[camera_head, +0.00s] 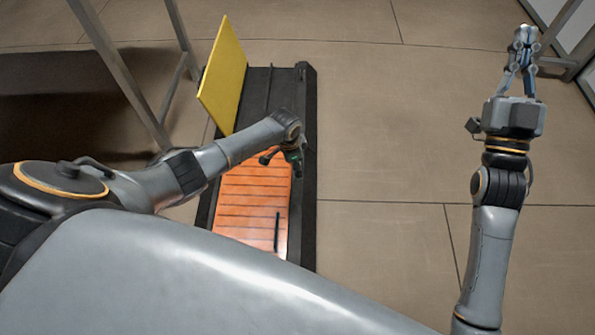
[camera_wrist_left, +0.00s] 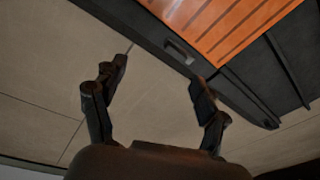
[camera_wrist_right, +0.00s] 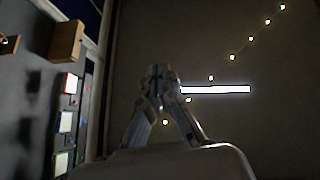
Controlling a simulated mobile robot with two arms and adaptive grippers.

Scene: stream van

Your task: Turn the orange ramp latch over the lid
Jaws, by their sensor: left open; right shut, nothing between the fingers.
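The orange slatted ramp (camera_head: 252,195) lies in a long dark frame (camera_head: 306,215) on the floor. It also shows in the left wrist view (camera_wrist_left: 225,30), top right. A yellow lid-like panel (camera_head: 224,75) stands tilted up at the frame's far left side. I cannot clearly pick out an orange latch. A small grey handle-like piece (camera_wrist_left: 179,51) sits on the frame's side wall. My left gripper (camera_head: 283,158) hangs over the ramp's right edge; in the left wrist view (camera_wrist_left: 160,78) its fingers are apart and empty. My right gripper (camera_head: 526,36) is shut and empty, far right.
A thin dark bar (camera_head: 277,232) shows on the ramp's near right part. Grey metal posts (camera_head: 120,75) stand left of the panel. The tiled floor (camera_head: 400,130) right of the frame is clear. A wooden box (camera_wrist_right: 66,41) shows in the right wrist view.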

